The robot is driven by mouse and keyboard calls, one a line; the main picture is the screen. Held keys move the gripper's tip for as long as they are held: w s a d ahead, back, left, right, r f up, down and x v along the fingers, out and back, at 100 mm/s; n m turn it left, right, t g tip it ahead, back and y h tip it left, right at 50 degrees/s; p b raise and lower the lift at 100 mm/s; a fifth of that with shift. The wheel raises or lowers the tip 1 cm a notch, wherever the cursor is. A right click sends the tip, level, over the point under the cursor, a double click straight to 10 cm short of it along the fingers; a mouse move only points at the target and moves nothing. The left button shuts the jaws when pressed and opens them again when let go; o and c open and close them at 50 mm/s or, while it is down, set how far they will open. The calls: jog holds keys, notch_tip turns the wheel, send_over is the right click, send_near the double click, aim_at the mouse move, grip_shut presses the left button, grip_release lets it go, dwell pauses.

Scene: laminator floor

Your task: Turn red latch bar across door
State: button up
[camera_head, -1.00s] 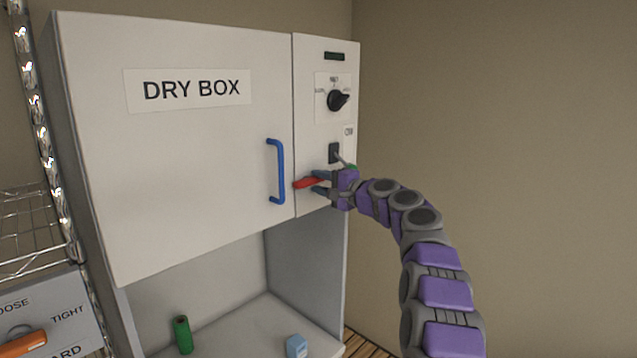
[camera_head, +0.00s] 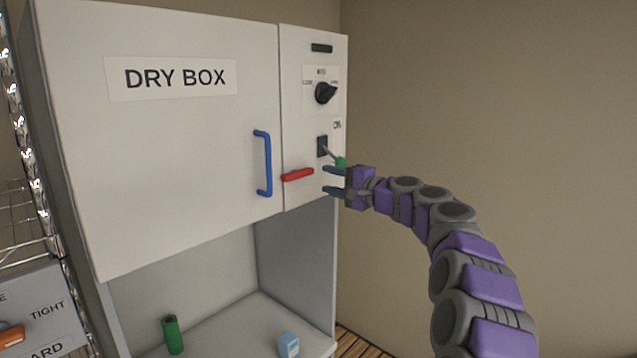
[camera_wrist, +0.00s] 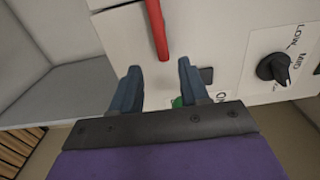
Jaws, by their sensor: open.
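The red latch bar (camera_head: 298,174) lies nearly level on the right panel of the dry box, its left end close to the seam with the door (camera_head: 180,150). In the wrist view the red bar (camera_wrist: 157,28) is ahead of the jaws, with a gap between. My gripper (camera_head: 326,180) is open and empty, just right of the bar's right end and apart from it. It also shows in the wrist view (camera_wrist: 158,72), fingers spread. The door looks closed and has a blue vertical handle (camera_head: 265,163).
A toggle switch with a green tip (camera_head: 341,161) sits just above my gripper, very close to it. A black knob (camera_head: 325,93) is higher on the panel. A green cylinder (camera_head: 172,335) and a blue block (camera_head: 288,344) stand below. The right side is clear.

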jog(key=v, duration=1)
jog(key=shift+b, duration=0.45)
jog(key=shift+f, duration=0.1)
jog(key=s+a+f+n+g+h+b, duration=0.25)
jog(key=s+a+f+g, duration=0.2)
jog(key=s+f, duration=0.65)
jog(key=s+a+f+n+g+h+b, duration=0.25)
jog(key=s+a+f+n+g, duration=0.4)
jog(key=s, duration=0.85)
jog(key=s+d+f+h+b, duration=0.1)
jog(key=s+d+f+h, duration=0.2)
jog(key=s+d+f, duration=0.3)
jog(key=s+d+f+g+h+b, duration=0.1)
jog(key=s+d+f+h+b, duration=0.1)
jog(key=s+d+f, duration=0.4)
jog(key=s+d+f+m+h+b, duration=0.1)
jog(key=s+d+f+h, duration=0.3)
jog(key=s+f, duration=0.7)
jog(key=s+d+b, duration=0.1)
jog(key=s+d, duration=0.1)
jog(key=s, duration=0.3)
jog(key=shift+s+d+f+g, duration=0.2)
jog(key=shift+s+d+g, duration=0.15)
jog(key=shift+g, duration=0.05)
